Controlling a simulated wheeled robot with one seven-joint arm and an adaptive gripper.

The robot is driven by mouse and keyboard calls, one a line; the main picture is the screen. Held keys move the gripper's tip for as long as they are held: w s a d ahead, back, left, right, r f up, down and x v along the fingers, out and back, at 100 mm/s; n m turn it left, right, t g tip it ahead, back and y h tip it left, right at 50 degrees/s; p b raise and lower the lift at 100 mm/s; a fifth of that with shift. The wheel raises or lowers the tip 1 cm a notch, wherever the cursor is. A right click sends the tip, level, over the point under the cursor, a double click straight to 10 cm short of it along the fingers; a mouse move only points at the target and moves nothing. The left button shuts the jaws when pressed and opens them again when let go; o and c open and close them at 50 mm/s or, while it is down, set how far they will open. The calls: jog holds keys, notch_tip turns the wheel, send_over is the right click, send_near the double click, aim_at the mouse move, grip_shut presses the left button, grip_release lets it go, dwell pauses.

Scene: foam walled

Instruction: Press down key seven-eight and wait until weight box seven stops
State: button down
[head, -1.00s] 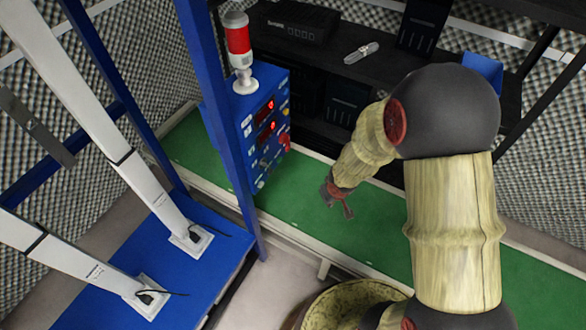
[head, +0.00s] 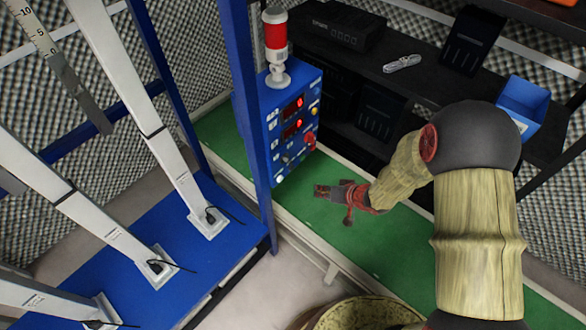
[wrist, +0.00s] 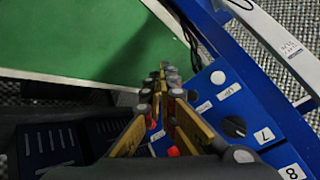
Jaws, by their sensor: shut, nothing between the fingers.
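A blue control box (head: 292,122) stands on the green bench beside a blue post, with two red-lit displays, a red knob and small controls on its face. I cannot tell which control is key seven-eight or pick out weight box seven. My gripper (head: 320,190) is shut and empty over the bench, in front of the box's lower right; contact cannot be made out.
A red-and-white beacon (head: 276,48) stands on the box. White slanted columns (head: 135,105) rise from a blue platform (head: 185,255) at left. A dark shelf (head: 400,85) behind holds a black device (head: 345,24) and a blue bin (head: 522,105). The green bench (head: 300,212) is mostly clear.

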aim_at(292, 168)
jog(key=shift+w+a, duration=0.1)
jog(key=w+a+b, duration=0.2)
jog(key=w+a, duration=0.3)
jog(key=a, duration=0.1)
jog(key=shift+a, duration=0.4)
jog(key=shift+w+a, duration=0.1)
jog(key=shift+w, duration=0.1)
dwell(1.2)
jog(key=shift+w+a, duration=0.2)
